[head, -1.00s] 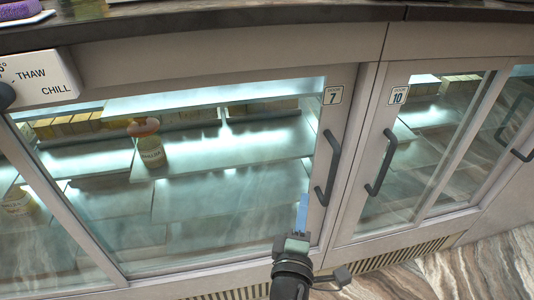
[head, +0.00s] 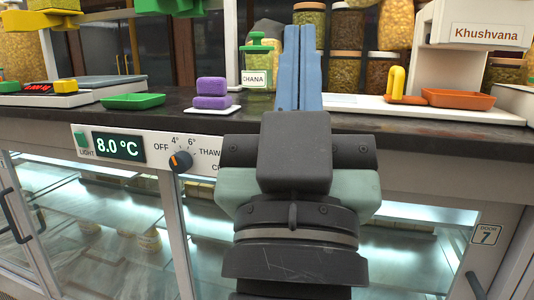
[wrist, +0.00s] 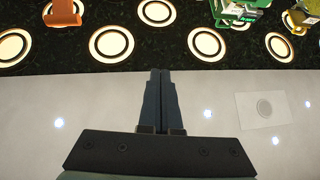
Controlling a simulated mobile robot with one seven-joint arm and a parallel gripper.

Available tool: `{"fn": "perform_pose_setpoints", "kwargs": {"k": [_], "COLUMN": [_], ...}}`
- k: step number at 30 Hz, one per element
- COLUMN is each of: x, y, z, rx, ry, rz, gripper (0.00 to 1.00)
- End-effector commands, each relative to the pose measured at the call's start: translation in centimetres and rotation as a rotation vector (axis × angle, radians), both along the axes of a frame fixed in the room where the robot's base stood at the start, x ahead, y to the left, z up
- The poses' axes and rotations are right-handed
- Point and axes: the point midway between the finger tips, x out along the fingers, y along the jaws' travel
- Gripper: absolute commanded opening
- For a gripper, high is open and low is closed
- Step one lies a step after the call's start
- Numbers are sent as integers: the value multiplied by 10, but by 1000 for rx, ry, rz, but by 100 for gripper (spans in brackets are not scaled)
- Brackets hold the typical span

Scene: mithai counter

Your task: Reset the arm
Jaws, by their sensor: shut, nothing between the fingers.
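My gripper (head: 300,70) rises in the middle of the head view, in front of the counter. Its two blue fingers point up and stand together, shut and empty. In the wrist view my gripper (wrist: 160,80) also shows its fingers closed, with nothing between them. My arm hides part of the counter's front and the middle of the glass case in the head view.
Below are a control panel with a dial (head: 181,161) and a door 7 handle (head: 475,286).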

Motion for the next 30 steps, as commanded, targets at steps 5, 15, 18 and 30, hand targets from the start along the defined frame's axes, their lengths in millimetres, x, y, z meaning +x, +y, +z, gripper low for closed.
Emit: {"fn": "perform_pose_setpoints", "kwargs": {"k": [5,15,18,30], "x": [-31,-30,-29,-29], "y": [26,26,26,26], "z": [83,184,206,228], "rx": [40,36,37,37], "ry": [-88,-84,-84,-83], "rz": [154,149,148,147], "gripper": [0,0,0,0]}}
